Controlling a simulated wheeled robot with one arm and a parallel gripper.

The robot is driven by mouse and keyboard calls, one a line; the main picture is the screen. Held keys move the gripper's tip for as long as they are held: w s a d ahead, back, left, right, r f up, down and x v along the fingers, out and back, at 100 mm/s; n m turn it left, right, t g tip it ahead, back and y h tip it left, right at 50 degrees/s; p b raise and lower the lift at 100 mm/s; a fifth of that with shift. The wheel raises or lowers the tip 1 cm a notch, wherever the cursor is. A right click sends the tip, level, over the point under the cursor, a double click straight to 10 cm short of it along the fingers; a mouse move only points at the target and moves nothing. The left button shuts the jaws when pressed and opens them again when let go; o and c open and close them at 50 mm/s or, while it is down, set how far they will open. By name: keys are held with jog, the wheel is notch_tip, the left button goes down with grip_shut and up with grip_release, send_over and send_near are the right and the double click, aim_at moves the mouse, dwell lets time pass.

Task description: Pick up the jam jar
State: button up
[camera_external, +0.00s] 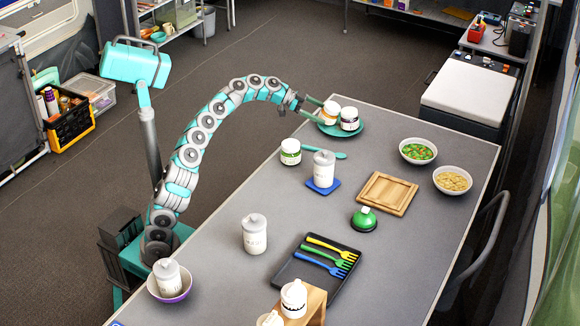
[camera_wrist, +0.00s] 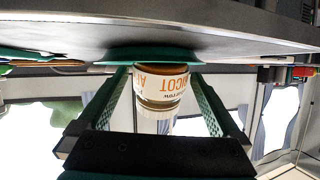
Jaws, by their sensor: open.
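A jam jar with a white lid and an orange label (camera_external: 329,111) stands on a teal plate (camera_external: 358,131) at the table's far left corner. In the wrist view, which is upside down, the jar (camera_wrist: 160,88) shows part of the lettering "APRICOT". My gripper (camera_external: 321,110) reaches in from the left, its two green fingers open, one on either side of this jar. In the wrist view the fingers of my gripper (camera_wrist: 163,80) flank the jar; I cannot tell whether they touch it. A second jar with a dark label (camera_external: 349,119) stands right beside it on the plate.
A green-labelled jar (camera_external: 290,152), a teal spoon (camera_external: 325,152) and a white canister on a blue coaster (camera_external: 323,184) stand nearby. Two food bowls (camera_external: 418,160) (camera_external: 453,190) and a wooden board (camera_external: 387,194) lie further right. The table between plate and bowls is clear.

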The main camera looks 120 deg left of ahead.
aim_at(329, 116)
jog(key=shift+x, duration=1.75)
jog(key=shift+r, duration=0.15)
